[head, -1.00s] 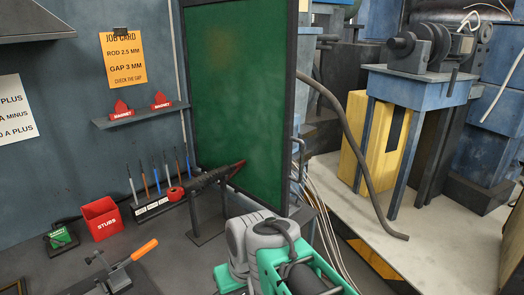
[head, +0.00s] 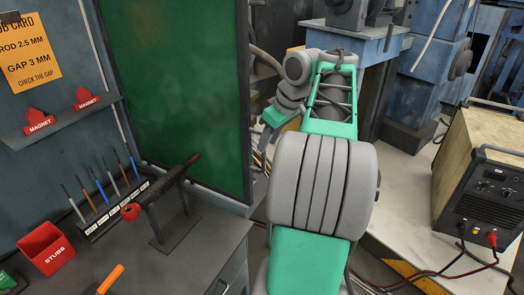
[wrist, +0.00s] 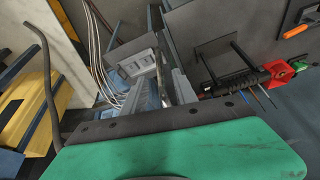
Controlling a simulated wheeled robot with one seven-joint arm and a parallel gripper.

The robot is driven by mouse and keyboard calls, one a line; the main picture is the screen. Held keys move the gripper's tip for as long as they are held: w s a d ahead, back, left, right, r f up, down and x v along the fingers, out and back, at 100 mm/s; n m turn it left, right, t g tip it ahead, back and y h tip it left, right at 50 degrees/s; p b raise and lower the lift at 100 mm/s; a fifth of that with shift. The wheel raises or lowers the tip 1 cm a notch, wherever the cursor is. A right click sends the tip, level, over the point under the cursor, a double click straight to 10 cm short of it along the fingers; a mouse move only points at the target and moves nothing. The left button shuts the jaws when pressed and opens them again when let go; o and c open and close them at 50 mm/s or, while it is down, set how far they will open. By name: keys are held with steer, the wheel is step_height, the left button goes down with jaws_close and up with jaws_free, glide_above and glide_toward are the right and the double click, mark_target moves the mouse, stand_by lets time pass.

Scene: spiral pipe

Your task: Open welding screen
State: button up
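The welding screen (head: 182,85) is a tall dark green panel in a dark frame, upright behind the bench's right end in the head view. Its right frame edge stands just left of my arm. The screen's grey handle is not clearly visible. My arm reaches forward beside that edge, and its teal far end, which looks like my gripper (head: 273,116), is small and partly covered by my arm links. In the wrist view, a teal plate with a dark bolted strip, apparently mine, fills the bottom.
The bench (head: 207,235) holds a red stubs bin (head: 46,250), a rod rack (head: 112,208) and a dark torch-like tool on a stand. A welding machine (head: 487,190) with cables stands at right. A dark curved hose (wrist: 48,85) shows in the wrist view.

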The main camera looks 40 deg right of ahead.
glide_above(264, 168)
steer(key=x, duration=0.4)
steer(key=shift+s+d+f+b, duration=0.2)
steer(key=shift+s+b, duration=0.15)
steer(key=shift+b, duration=0.05)
steer(key=shift+c, duration=0.5)
steer(key=shift+s, duration=0.1)
jaws_close()
